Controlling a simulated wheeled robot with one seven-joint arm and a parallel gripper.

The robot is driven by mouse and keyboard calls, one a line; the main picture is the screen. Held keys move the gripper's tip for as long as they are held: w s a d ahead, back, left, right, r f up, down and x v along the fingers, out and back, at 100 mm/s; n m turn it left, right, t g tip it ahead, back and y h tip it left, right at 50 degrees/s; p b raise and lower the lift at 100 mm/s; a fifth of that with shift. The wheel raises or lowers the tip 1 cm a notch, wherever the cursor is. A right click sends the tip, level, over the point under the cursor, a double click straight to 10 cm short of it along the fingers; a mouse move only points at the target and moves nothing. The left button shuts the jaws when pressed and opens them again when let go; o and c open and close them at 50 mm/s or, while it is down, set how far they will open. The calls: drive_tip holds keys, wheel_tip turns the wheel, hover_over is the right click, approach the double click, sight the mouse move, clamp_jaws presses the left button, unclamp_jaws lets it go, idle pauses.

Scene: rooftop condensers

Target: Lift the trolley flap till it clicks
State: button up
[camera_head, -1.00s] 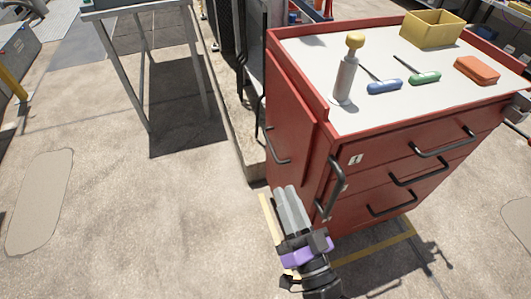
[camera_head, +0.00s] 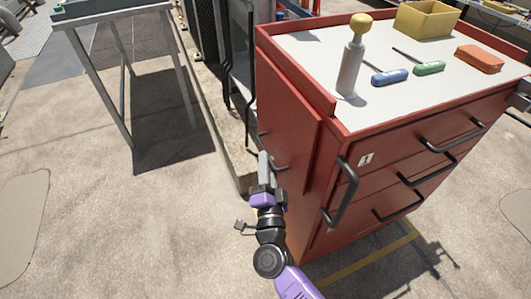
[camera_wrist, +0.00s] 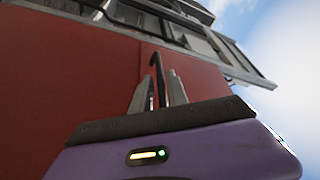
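The red trolley (camera_head: 335,215) stands at the right with a white top. Its flap (camera_head: 288,120) hangs down flat against the left side, with a black bar handle (camera_head: 281,168) low on it. My gripper (camera_head: 263,158) is at that left side, pointing at the handle. In the wrist view, my gripper (camera_wrist: 160,82) has its two grey fingers apart, with the black handle (camera_wrist: 155,66) showing between them in front of the red panel (camera_wrist: 80,75). Contact with the handle cannot be made out.
On the trolley top are a grey cylinder with a yellow knob (camera_head: 350,65), blue (camera_head: 390,77) and green (camera_head: 430,67) screwdrivers, an orange block (camera_head: 479,58) and a yellow bin (camera_head: 427,18). A grey table (camera_head: 110,12) stands at the left. Floor between is clear.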

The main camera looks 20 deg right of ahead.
drive_tip(key=shift+b+x, duration=0.3)
drive_tip(key=shift+x, duration=1.45)
clamp_jaws()
